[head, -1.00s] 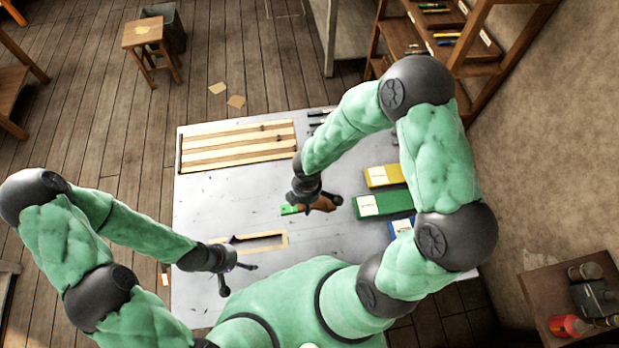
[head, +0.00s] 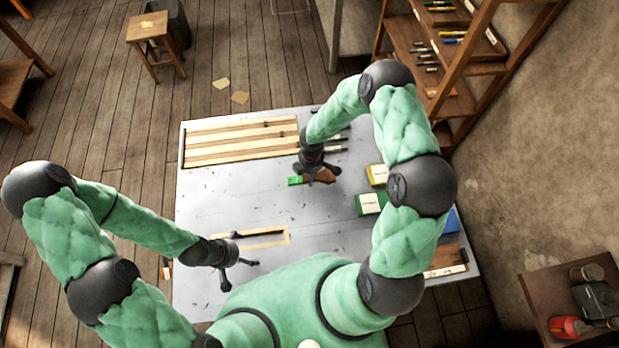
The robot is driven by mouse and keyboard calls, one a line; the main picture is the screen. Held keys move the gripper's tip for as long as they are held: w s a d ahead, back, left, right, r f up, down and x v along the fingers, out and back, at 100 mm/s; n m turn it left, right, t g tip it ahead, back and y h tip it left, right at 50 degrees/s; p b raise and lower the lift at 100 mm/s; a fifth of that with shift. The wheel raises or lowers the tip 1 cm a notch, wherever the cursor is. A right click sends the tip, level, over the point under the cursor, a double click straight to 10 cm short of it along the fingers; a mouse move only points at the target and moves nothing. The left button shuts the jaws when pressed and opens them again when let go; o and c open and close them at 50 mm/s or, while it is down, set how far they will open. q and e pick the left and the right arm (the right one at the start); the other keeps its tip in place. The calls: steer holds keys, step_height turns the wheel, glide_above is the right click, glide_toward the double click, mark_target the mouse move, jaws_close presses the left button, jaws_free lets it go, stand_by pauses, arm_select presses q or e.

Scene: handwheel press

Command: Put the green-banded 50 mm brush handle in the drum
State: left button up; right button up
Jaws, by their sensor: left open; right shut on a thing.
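The brush handle, brown with a bright green end (head: 295,181), is at my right gripper (head: 317,170), over the middle of the grey table below the slatted wooden board. The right gripper points down and is shut on it; its fingers hide part of the handle. My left gripper (head: 240,275) is open and empty over the front left of the table, beside a thin wooden frame (head: 262,241). I cannot make out a drum for certain; a dark grey bin (head: 180,24) stands on the floor behind a stool at the top left.
The slatted board (head: 240,142) lies at the table's (head: 215,205) back left. Yellow (head: 376,175), green (head: 369,203) and blue (head: 452,221) boxes are at the right, partly hidden by my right arm. A shelf (head: 440,65) stands behind right. The table's middle is mostly clear.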

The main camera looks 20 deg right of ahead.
arm_select(q)
steer(key=shift+f, duration=0.1)
arm_select(e)
steer(key=shift+w+d+f, duration=0.15)
steer(key=shift+w+f, duration=0.1)
steer(key=shift+f, duration=0.2)
arm_select(q)
steer(key=shift+f+b, duration=0.9)
steer(key=shift+b, duration=0.1)
arm_select(e)
step_height(320, 180, down, 3)
steer(key=shift+f, duration=0.1)
arm_select(q)
steer(key=shift+r, duration=0.1)
arm_select(e)
steer(key=shift+r, duration=0.2)
steer(key=shift+f, duration=0.15)
steer(key=o, duration=1.2)
steer(key=shift+c, duration=0.2)
